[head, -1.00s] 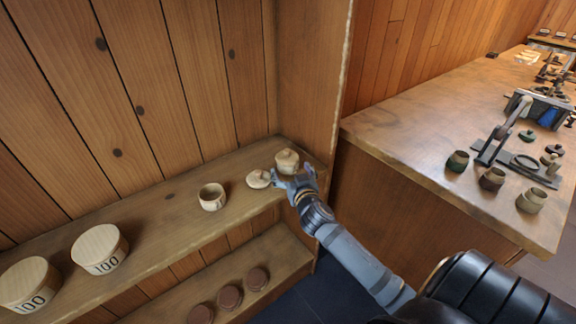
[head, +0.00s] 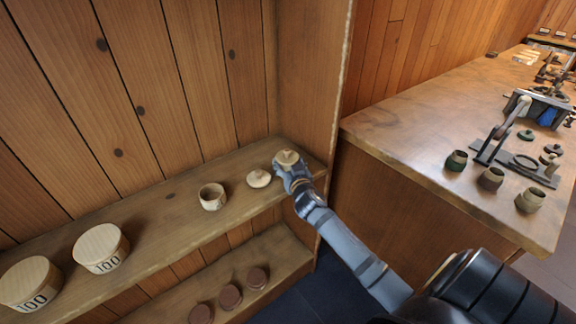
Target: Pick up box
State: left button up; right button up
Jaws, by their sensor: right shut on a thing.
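A small pale wooden box with a knobbed lid (head: 288,157) stands on the upper shelf, near its right end. My right gripper (head: 291,172) is shut on this lidded box from the front, and its fingers hide most of the box's lower body. I cannot tell whether the box touches the shelf. A loose knobbed lid (head: 259,179) lies on the shelf just left of the gripper. An open pale box (head: 212,197) stands further left, without a lid. My left gripper is not in view.
Two large round lidded boxes marked 100 (head: 101,248) stand at the shelf's left. Several dark discs (head: 230,296) lie on the lower shelf. An upright wooden side panel (head: 312,80) rises close to the right. A workbench (head: 400,130) with small pots (head: 491,178) stands beyond it.

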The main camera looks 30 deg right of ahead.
aim_at(289, 154)
jog(key=shift+r, duration=0.5)
jog(key=r, duration=0.2)
jog(key=shift+s+r+p, duration=0.2)
jog(key=shift+r+p, duration=0.1)
jog(key=shift+r, duration=0.05)
jog(key=s+r+p, duration=0.3)
jog(key=s, duration=0.1)
jog(key=s+r+p, duration=0.3)
jog(key=s+p, duration=0.1)
jog(key=s, duration=0.1)
jog(key=s+d+r+p, duration=0.1)
jog(key=s+r+p, duration=0.2)
jog(key=s, duration=0.1)
jog(key=shift+s+r, duration=0.15)
jog(key=shift+s, duration=0.15)
